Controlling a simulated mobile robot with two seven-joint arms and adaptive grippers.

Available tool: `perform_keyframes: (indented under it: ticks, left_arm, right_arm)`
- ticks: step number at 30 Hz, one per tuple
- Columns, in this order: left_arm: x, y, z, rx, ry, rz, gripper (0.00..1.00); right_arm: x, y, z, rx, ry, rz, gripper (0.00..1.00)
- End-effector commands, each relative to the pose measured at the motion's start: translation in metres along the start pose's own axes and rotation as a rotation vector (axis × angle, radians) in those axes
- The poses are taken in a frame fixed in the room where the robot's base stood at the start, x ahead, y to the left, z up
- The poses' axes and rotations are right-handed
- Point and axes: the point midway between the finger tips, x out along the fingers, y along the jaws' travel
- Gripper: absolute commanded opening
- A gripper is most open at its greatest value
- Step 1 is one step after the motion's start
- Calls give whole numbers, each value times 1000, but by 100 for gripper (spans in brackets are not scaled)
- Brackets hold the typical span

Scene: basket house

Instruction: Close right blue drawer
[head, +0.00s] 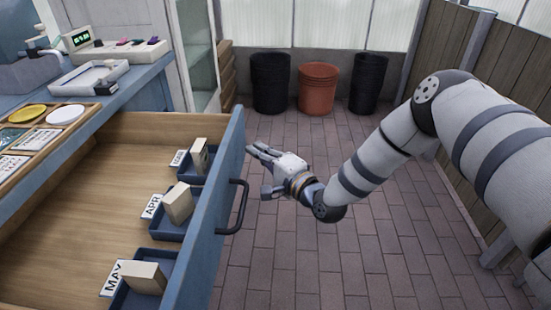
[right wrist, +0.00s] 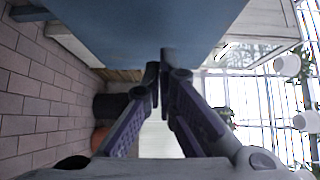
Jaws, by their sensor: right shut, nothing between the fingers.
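The blue drawer (head: 232,170) is pulled far out from under the blue counter in the head view. Its wooden inside holds several small blue trays with pale blocks and month cards. A dark handle (head: 240,205) sits on its front panel. My right gripper (head: 252,149) is shut and empty, just right of the drawer front, near its far end and beyond the handle. In the right wrist view the shut fingers (right wrist: 154,68) are beside a broad blue panel (right wrist: 150,28). I cannot tell whether they touch it. My left gripper is not in view.
The counter (head: 150,82) at the left holds a wooden tray with plates and cards, a white tray and a device with a green display. Black bins (head: 270,84) and a terracotta bin (head: 318,88) stand at the back. The brick floor (head: 400,230) is clear. A wooden fence (head: 505,70) is at right.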

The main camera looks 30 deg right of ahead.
Motion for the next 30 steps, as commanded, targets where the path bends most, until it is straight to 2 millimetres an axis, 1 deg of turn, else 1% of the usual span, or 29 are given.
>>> perform_keyframes:
  ticks: [1, 6, 16, 20, 23, 26, 30]
  left_arm:
    - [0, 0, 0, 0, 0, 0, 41]
    - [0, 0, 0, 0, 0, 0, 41]
    - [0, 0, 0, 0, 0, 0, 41]
    - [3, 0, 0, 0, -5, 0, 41]
    - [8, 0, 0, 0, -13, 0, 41]
    - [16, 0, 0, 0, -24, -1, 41]
    - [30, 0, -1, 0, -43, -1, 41]
  right_arm:
    - [4, 0, 4, -1, -2, 0, 0]
    - [9, 1, 10, -1, 0, 2, 0]
    - [10, 1, 11, -2, 0, 2, 0]
    - [14, 2, 16, -2, -2, 2, 0]
    - [23, 3, 24, 0, -2, 3, 0]
    - [36, 5, 38, -1, -4, 3, 0]
    - [61, 7, 64, 0, -5, 4, 0]
